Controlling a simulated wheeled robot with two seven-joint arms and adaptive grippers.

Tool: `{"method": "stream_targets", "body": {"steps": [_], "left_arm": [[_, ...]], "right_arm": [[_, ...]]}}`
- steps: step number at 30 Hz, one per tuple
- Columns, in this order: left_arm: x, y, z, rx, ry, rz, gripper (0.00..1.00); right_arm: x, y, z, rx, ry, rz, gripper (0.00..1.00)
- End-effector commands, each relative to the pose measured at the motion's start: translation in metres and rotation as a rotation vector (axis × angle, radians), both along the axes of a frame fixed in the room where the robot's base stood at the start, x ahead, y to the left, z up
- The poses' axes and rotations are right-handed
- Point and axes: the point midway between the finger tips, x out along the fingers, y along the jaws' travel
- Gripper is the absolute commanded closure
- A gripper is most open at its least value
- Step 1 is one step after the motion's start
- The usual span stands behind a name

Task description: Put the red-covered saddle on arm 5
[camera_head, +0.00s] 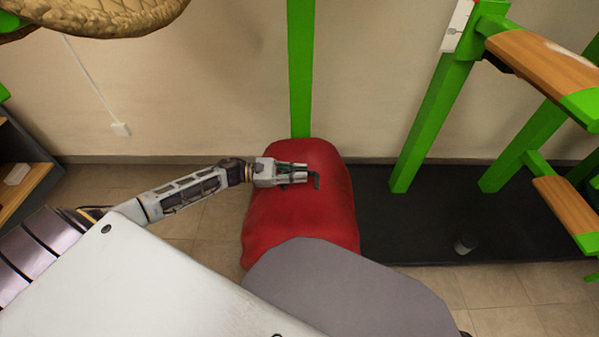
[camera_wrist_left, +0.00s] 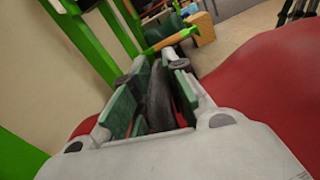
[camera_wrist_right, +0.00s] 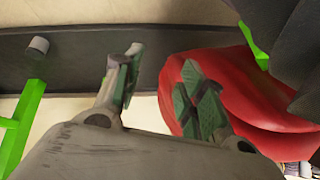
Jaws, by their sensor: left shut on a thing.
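The red-covered saddle (camera_head: 295,215) is a rounded red bulk in the middle of the head view. It also shows in the left wrist view (camera_wrist_left: 265,85) and the right wrist view (camera_wrist_right: 235,90). My left gripper (camera_head: 306,176) lies over its top and is shut on a dark, handle-like part there, seen between the fingers in the left wrist view. My right gripper (camera_wrist_right: 162,60) is open, with its fingers wide apart and nothing between them; one finger overlaps the red cover in that view. Green, wood-topped rack arms (camera_head: 540,62) stand at the right. I cannot read which is arm 5.
A second wood-topped arm (camera_head: 570,207) sits lower at the right. Green posts (camera_head: 430,120) rise from a black base (camera_head: 410,220), where a small dark cylinder (camera_head: 466,244) stands. A woven golden object (camera_head: 90,15) hangs at the upper left. A wall stands behind.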

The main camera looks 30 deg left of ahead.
Motion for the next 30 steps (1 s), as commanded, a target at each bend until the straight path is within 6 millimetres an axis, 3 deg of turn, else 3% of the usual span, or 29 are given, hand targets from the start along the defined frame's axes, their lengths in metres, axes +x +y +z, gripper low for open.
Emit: {"method": "stream_targets", "body": {"steps": [9, 18, 30], "left_arm": [[0.001, 0.0, -0.001, -0.004, -0.005, 0.0, 1.0], [0.004, 0.0, -0.007, -0.006, -0.005, 0.001, 1.0], [0.009, 0.0, -0.015, -0.005, -0.006, 0.002, 1.0]], "right_arm": [[0.001, 0.001, -0.002, 0.004, -0.004, 0.0, 0.6], [-0.003, 0.004, -0.027, 0.029, -0.016, -0.013, 0.6], [0.001, 0.008, -0.045, 0.064, -0.055, -0.033, 0.6]]}}
